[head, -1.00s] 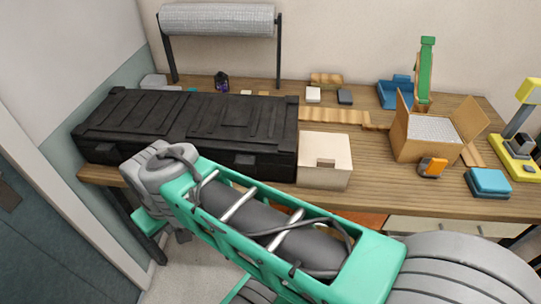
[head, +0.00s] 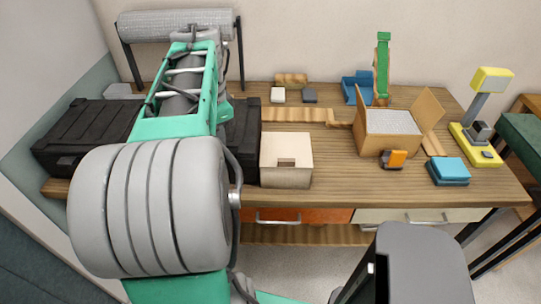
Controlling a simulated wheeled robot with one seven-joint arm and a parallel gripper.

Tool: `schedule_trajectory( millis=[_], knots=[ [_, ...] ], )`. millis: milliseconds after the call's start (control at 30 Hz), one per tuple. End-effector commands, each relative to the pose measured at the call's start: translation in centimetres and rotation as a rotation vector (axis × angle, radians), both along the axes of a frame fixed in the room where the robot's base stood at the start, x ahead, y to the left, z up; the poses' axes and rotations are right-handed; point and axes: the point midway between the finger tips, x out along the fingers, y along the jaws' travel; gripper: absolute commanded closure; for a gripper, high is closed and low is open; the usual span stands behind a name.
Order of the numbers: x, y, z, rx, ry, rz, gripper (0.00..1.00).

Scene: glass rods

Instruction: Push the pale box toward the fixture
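The pale box (head: 287,163), cream-coloured with a notch in its front face, stands on the wooden desk near the front edge. It is just right of the black case (head: 85,135). I cannot tell for sure which thing is the fixture; a yellow and grey device (head: 476,132) stands at the desk's right end, and a green upright piece (head: 383,66) beside a blue holder (head: 357,85) stands at the back. My green and grey arm rises at the left, across the black case. My gripper does not show.
An open cardboard box (head: 390,145) with an orange item (head: 394,159) at its front is right of the pale box, with bare desk between. A blue block (head: 450,172) lies further right. A roll on a stand (head: 140,24) is at the back left.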

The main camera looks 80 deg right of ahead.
Motion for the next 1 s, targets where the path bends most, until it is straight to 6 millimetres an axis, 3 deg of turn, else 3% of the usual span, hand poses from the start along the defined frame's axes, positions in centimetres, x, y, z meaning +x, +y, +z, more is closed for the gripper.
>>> schedule_trajectory(
  millis=[33,100,233,467,800,1000],
  knots=[
    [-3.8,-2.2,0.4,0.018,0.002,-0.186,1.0],
    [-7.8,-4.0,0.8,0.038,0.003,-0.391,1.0],
    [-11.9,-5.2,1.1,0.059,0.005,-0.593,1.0],
    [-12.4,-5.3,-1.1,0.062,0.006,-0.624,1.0],
    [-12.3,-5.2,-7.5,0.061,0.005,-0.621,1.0],
    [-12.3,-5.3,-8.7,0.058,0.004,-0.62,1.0]
  ],
)
